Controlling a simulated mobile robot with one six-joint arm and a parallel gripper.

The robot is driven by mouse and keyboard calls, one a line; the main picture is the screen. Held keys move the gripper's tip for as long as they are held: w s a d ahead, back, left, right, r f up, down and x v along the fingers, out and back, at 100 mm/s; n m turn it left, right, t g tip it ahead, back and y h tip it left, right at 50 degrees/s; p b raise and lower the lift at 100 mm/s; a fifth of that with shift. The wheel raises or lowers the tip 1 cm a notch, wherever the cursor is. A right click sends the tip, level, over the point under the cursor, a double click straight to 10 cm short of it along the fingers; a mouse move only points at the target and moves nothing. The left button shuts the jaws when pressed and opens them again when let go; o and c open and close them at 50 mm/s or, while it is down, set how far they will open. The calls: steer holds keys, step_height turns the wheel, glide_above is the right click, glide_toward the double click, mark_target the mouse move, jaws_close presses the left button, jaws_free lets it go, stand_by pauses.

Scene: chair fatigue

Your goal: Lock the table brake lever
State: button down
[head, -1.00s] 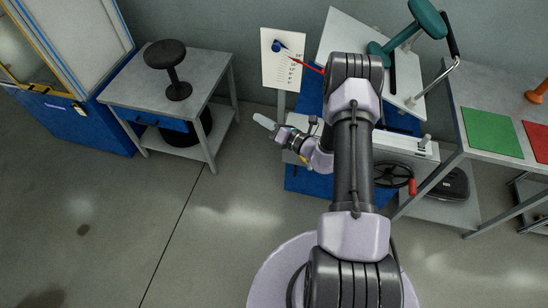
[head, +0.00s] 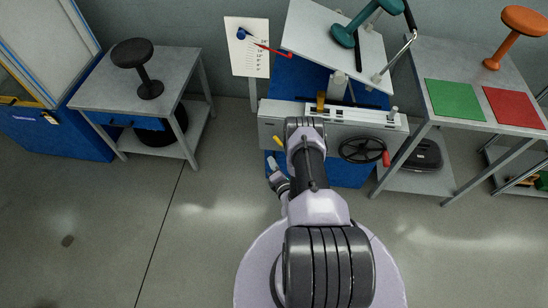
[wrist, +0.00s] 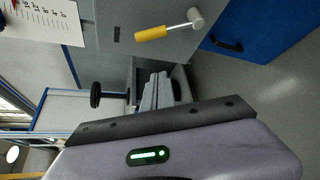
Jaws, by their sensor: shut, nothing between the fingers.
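The tilted table top (head: 335,45) rests on a machine with a light grey front box (head: 345,122) and a blue body. A short lever with a yellow sleeve and pale grey end (wrist: 168,32) is on the grey box in the wrist view. A yellow bit of it (head: 278,142) shows at the box's left front in the head view. My gripper (head: 271,162) is in front of the box's left end, below the yellow bit. In the wrist view my gripper (wrist: 158,88) is shut and empty, apart from the lever.
A black handwheel with a red grip (head: 362,150) is on the box's right front. A white scale board with a red pointer (head: 248,50) stands left. A side table with a black stool (head: 140,65) is farther left. A bench (head: 465,70) with green and red mats stands right.

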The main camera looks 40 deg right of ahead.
mark_target(280, 144)
steer(key=b+x, duration=0.3)
steer(key=x, duration=0.5)
steer(key=s+d+r, duration=0.1)
steer(key=s+d, duration=0.1)
steer(key=shift+d+r, duration=0.4)
